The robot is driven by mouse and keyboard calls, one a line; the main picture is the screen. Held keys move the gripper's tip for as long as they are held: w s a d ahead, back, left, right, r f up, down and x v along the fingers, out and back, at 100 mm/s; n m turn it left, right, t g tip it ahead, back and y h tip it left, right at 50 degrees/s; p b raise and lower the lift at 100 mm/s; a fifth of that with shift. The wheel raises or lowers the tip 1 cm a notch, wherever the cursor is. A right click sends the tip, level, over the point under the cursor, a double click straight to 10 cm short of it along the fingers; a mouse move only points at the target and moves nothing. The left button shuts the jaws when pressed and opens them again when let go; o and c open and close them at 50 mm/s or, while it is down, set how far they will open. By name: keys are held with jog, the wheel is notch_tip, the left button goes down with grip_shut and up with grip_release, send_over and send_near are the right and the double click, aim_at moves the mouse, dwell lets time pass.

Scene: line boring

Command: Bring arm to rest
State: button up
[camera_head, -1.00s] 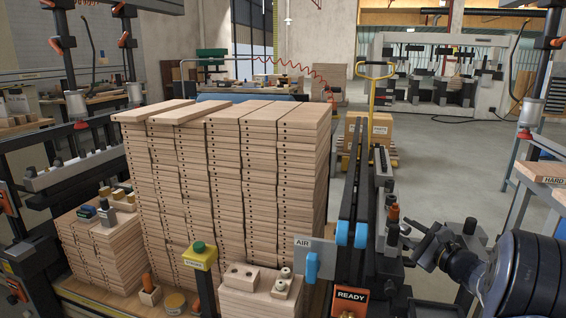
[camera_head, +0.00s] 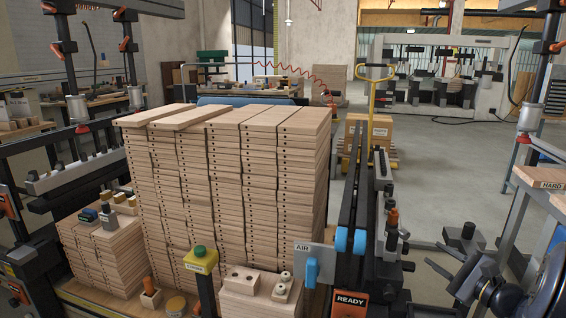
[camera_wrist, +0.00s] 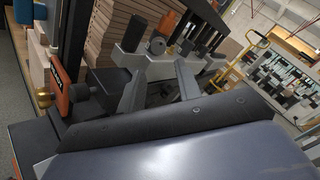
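My gripper (camera_wrist: 158,86) shows in the wrist view with its two grey fingers apart. Nothing is held between them. Beyond the fingertips is a light grey machine block (camera_wrist: 150,62) with dark round parts; I cannot tell the exact distance. In the head view my arm and gripper (camera_head: 470,280) are low at the right edge, partly cut off by the frame, right of the boring machine's dark rail (camera_head: 352,200).
A tall stack of drilled boards (camera_head: 240,180) stands left of the rail. A READY sign (camera_head: 349,302), a yellow-topped button post (camera_head: 200,262) and a blue-handled AIR valve (camera_head: 312,268) are in front. A side table (camera_head: 540,180) stands at right. Open floor (camera_head: 450,160) lies behind.

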aim_at(408, 236)
jog(key=b+x, duration=0.1)
jog(key=x, duration=0.9)
jog(key=shift+w+a+f, duration=0.1)
jog(key=shift+w+a, duration=0.2)
jog(key=shift+d+f+n+b, duration=0.15)
jog(key=shift+f+n+b, duration=0.05)
jog(key=shift+n+b, duration=0.35)
jog(key=shift+s+n+b, duration=0.15)
jog(key=shift+n+b, duration=0.25)
jog(key=shift+n, duration=0.05)
jog(key=n+b, duration=0.3)
jog(key=n, duration=0.2)
jog(key=shift+r+n, duration=0.15)
jog(key=shift+n, duration=0.25)
jog(key=n+b, duration=0.1)
jog(key=n, duration=0.3)
jog(key=shift+r, duration=0.1)
jog(key=n, duration=0.5)
jog(key=shift+r, duration=0.1)
jog(key=shift+s+d+n, duration=0.15)
jog(key=shift+n, duration=0.15)
jog(key=shift+v, duration=1.5)
